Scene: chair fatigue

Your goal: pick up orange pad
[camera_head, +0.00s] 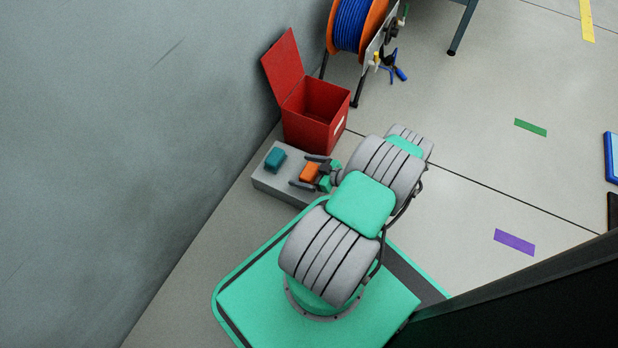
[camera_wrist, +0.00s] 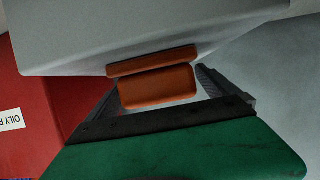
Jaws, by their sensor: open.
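The orange pad (camera_head: 310,172) is a small block on the grey ledge (camera_head: 270,183) beside the wall. It also shows in the wrist view (camera_wrist: 158,86), near the middle of the picture. My gripper (camera_head: 307,172) is at the ledge with its fingers spread, one on either side of the orange pad. In the wrist view the two dark fingers (camera_wrist: 158,103) reach toward the pad from both sides. I cannot tell whether either finger touches it. My arm hides part of the ledge's right end.
A teal pad (camera_head: 275,159) lies on the ledge to the left. An open red bin (camera_head: 312,118) stands right behind the ledge, its lid leaning toward the wall. A blue cable reel (camera_head: 352,25) stands farther back. The floor at the right is mostly clear.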

